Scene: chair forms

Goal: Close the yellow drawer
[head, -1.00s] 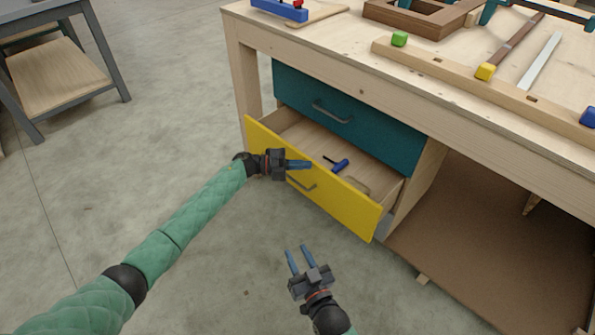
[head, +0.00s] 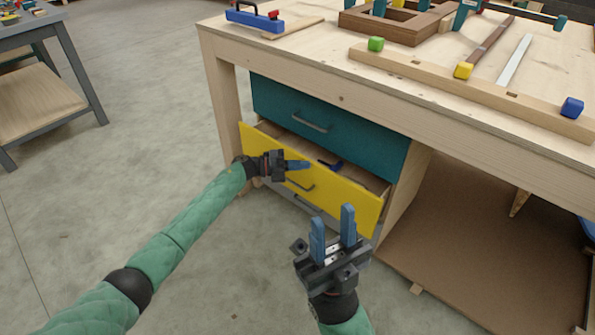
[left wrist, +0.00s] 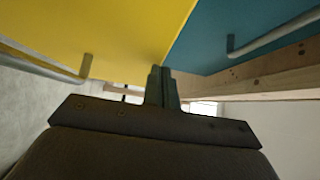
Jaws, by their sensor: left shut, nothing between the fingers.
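The yellow drawer (head: 345,202) is partly open under the workbench, below a shut teal drawer (head: 285,109). A blue-handled tool (head: 332,165) shows inside it, mostly hidden by the front. My left gripper (head: 308,165) is shut and empty, at the upper left part of the yellow front. In the left wrist view, its closed fingers (left wrist: 161,88) point at the yellow front (left wrist: 110,30), close to it; I cannot tell if they touch. My right gripper (head: 333,232) is open and empty, in front of the drawer's lower right end.
The wooden workbench (head: 290,62) carries a blue tool, clamps and coloured blocks. A brown lower shelf (head: 460,240) lies right of the drawers. A grey table (head: 62,75) stands at the left. The concrete floor between is clear.

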